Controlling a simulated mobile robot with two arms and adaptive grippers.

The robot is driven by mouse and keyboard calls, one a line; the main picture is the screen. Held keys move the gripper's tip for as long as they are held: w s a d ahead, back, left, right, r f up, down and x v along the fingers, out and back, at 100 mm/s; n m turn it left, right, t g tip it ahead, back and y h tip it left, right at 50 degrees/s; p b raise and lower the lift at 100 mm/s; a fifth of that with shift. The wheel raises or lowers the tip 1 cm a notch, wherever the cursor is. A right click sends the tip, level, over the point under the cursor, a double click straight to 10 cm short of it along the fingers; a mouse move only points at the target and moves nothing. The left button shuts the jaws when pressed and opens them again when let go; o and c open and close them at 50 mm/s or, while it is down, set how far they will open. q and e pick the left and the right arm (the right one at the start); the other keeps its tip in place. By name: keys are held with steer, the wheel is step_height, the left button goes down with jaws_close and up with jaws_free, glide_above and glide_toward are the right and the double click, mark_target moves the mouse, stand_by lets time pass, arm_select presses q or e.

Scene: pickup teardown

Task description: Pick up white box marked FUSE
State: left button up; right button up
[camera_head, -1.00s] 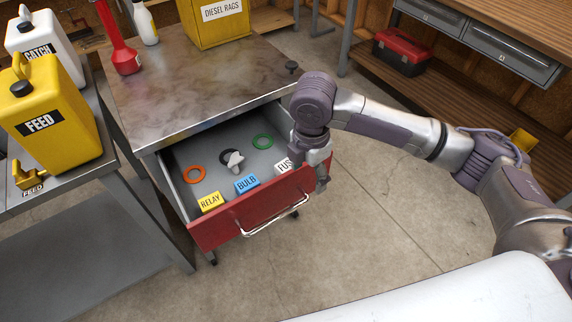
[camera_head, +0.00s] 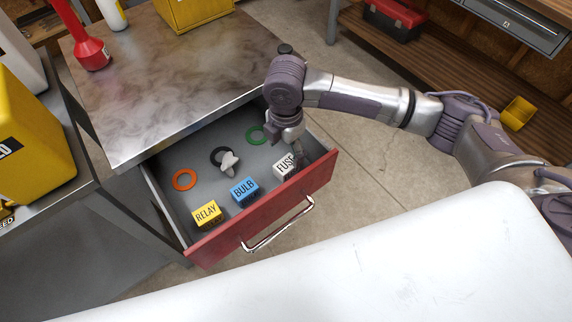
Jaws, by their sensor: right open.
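The white box marked FUSE (camera_head: 285,166) stands in the open red-fronted drawer (camera_head: 262,214), near its front right corner. My right gripper (camera_head: 299,155) points down into the drawer at the box's right and back side. It is open; its fingers are small in view, and I cannot tell whether they touch the box or straddle it. My left gripper is not in view.
In the drawer are a blue BULB box (camera_head: 244,191), a yellow RELAY box (camera_head: 207,214), orange (camera_head: 184,180), black and green (camera_head: 256,135) rings and a pale knob-like piece (camera_head: 229,163). The metal tabletop (camera_head: 165,80) overhangs the drawer's back.

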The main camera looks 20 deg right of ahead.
mark_target(287, 163)
step_height(287, 163, down, 3)
steer(key=shift+w+r, duration=0.1)
steer(key=shift+r, duration=0.05)
steer(key=shift+f, duration=0.55)
steer(key=f, duration=0.3)
steer(key=shift+w+d+f, duration=0.1)
steer(key=shift+d+f, duration=0.15)
steer(key=shift+d, duration=0.05)
steer(key=shift+w+f, duration=0.1)
steer(key=shift+f, duration=0.45)
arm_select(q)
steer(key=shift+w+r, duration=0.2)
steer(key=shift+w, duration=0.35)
arm_select(e)
steer(key=shift+c, duration=1)
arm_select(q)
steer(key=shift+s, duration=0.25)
arm_select(e)
steer(key=c, duration=1.1)
